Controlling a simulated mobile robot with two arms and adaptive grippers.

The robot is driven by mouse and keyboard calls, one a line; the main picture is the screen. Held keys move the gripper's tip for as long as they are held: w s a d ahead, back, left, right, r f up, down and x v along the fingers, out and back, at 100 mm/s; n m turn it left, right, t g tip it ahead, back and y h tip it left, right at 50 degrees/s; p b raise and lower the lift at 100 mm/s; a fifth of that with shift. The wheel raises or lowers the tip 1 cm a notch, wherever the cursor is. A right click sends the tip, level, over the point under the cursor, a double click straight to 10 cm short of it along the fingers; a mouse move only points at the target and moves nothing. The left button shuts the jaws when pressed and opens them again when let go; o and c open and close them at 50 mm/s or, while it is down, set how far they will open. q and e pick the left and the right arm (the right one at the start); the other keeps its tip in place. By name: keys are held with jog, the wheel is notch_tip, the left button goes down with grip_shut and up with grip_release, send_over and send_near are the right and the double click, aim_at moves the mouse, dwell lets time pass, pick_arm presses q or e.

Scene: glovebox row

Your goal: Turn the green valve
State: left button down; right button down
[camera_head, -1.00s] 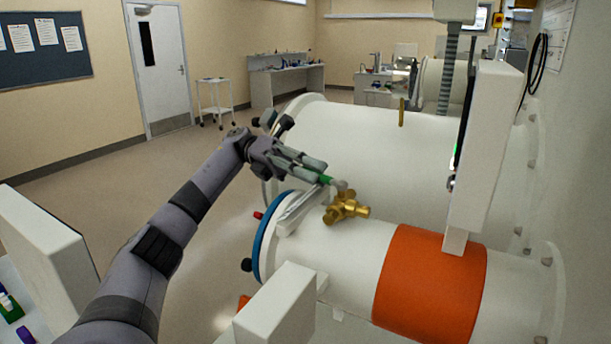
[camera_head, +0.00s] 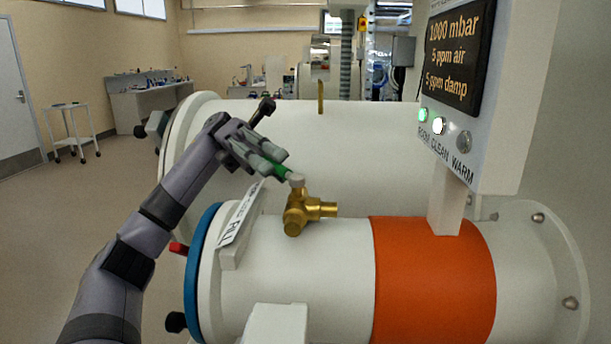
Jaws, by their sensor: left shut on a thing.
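The green valve handle (camera_head: 281,172) sits above a brass valve body (camera_head: 297,212) on top of the small white cylinder (camera_head: 320,265). My left gripper (camera_head: 277,167) is shut on the green handle, and its fingers hide part of it. The handle's pale end shows just past the fingertips, over the brass body. My right gripper is not in view.
A display panel (camera_head: 458,60) reading 1000 mbar, 5 ppm air and 5 ppm damp stands at the right on a white post. An orange band (camera_head: 435,280) wraps the small cylinder. A larger white cylinder (camera_head: 400,150) lies behind. Open floor lies left.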

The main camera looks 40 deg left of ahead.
pick_arm(q)
jog(key=shift+w+r+m+g+p, duration=0.3)
jog(key=shift+r+m+g+p, duration=0.15)
jog(key=shift+g+p, duration=0.3)
jog(key=shift+f, duration=0.1)
jog(key=shift+m+g+y, duration=0.25)
jog(key=shift+y, duration=0.05)
